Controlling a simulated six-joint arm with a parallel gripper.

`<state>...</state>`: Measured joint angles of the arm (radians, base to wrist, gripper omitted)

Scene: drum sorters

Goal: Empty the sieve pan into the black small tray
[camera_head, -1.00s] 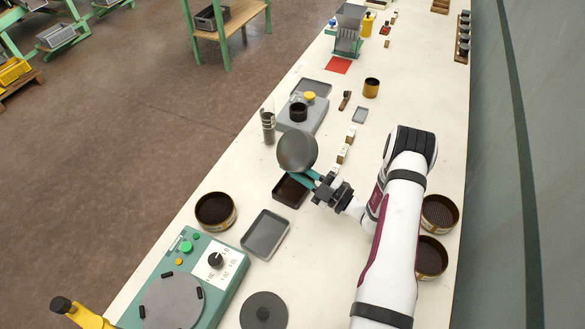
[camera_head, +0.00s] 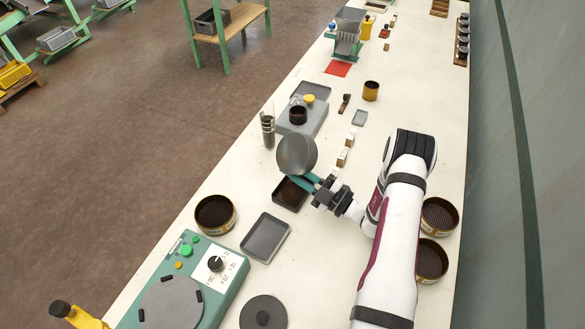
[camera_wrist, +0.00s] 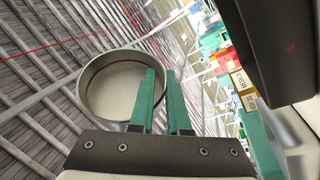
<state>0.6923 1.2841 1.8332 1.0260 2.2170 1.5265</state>
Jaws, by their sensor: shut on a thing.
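The sieve pan (camera_head: 296,154) is a round, dark grey metal pan, held tilted steeply on edge above the bench. My gripper (camera_head: 308,180) is shut on its rim with teal fingers. The black small tray (camera_head: 304,204) lies on the bench just below the pan, partly hidden by the pan and fingers; its floor looks dark brown. In the wrist view, the pan (camera_wrist: 112,88) shows a smooth pale inside with no material visible, and my gripper's fingers (camera_wrist: 161,75) are at its right side.
A grey tray (camera_head: 250,240) and a dark-meshed sieve (camera_head: 215,227) stand nearby at the front left. A balance (camera_head: 310,122) and a clear cylinder (camera_head: 267,130) stand behind. Small labelled blocks (camera_head: 343,157) sit to the right. More sieves (camera_head: 430,262) stand beyond my arm.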

